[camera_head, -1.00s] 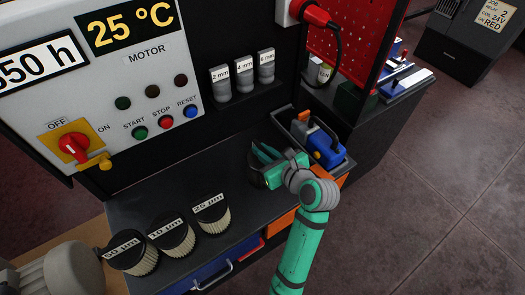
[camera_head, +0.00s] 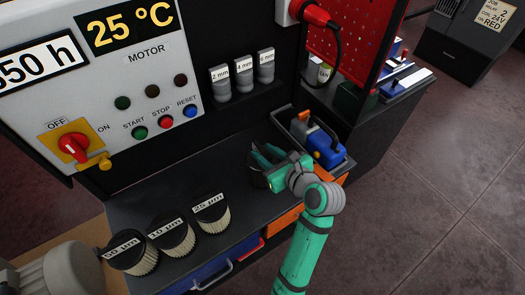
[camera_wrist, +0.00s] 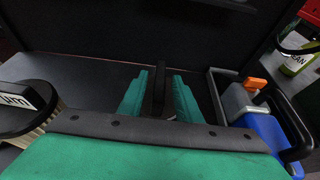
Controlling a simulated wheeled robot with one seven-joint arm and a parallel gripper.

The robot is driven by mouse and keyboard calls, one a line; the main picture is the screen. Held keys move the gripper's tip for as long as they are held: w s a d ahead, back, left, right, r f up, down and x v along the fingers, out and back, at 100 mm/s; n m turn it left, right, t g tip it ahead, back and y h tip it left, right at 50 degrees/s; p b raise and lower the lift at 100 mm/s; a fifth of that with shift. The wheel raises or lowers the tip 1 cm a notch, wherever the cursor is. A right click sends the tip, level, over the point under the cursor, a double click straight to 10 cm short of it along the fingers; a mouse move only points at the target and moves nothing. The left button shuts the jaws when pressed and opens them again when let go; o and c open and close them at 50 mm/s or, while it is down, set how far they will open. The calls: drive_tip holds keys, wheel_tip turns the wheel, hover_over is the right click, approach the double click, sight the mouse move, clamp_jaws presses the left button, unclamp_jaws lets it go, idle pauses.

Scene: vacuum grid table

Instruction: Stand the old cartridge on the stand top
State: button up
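My gripper (camera_head: 263,156) points away over the right part of the dark stand top (camera_head: 180,182). In the wrist view its two green fingers (camera_wrist: 159,97) stand apart. A narrow black upright part (camera_wrist: 158,92) shows between them; I cannot tell whether they touch it. A dark rounded thing (camera_head: 256,177) shows beneath and beside the fingers in the head view, mostly hidden by them. I cannot tell for sure whether it is the old cartridge. Three black-capped pleated cartridges stand upright at the left, labelled 50 µm (camera_head: 128,252), 10 µm (camera_head: 172,235) and 25 µm (camera_head: 211,214).
A grey tray (camera_head: 342,168) with a blue tool (camera_head: 322,146) lies right of my gripper. A control panel (camera_head: 115,85) and small labelled containers (camera_head: 244,77) stand behind. The stand top is clear between the 25 µm cartridge and my gripper.

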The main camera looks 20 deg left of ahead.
drive_tip(key=v, duration=1)
drive_tip(key=s+d+f+n+t+h, duration=0.25)
drive_tip(key=s+f+n+h, duration=0.2)
drive_tip(key=f, duration=0.45)
drive_tip(key=s+d+f+n+t+h, duration=0.25)
drive_tip(key=s+d+f+n, duration=0.2)
drive_tip(key=f, duration=0.35)
drive_tip(key=s+r+n+t+h, duration=0.1)
drive_tip(key=s+n, duration=0.7)
drive_tip(key=s, duration=0.2)
drive_tip(key=s+r+n+t+h, duration=0.1)
drive_tip(key=s+r+n+h, duration=0.1)
drive_tip(key=s+n, duration=0.6)
drive_tip(key=shift+s+d+r+n+h, duration=0.3)
drive_tip(key=shift+s+d, duration=0.05)
drive_tip(key=shift+s, duration=0.85)
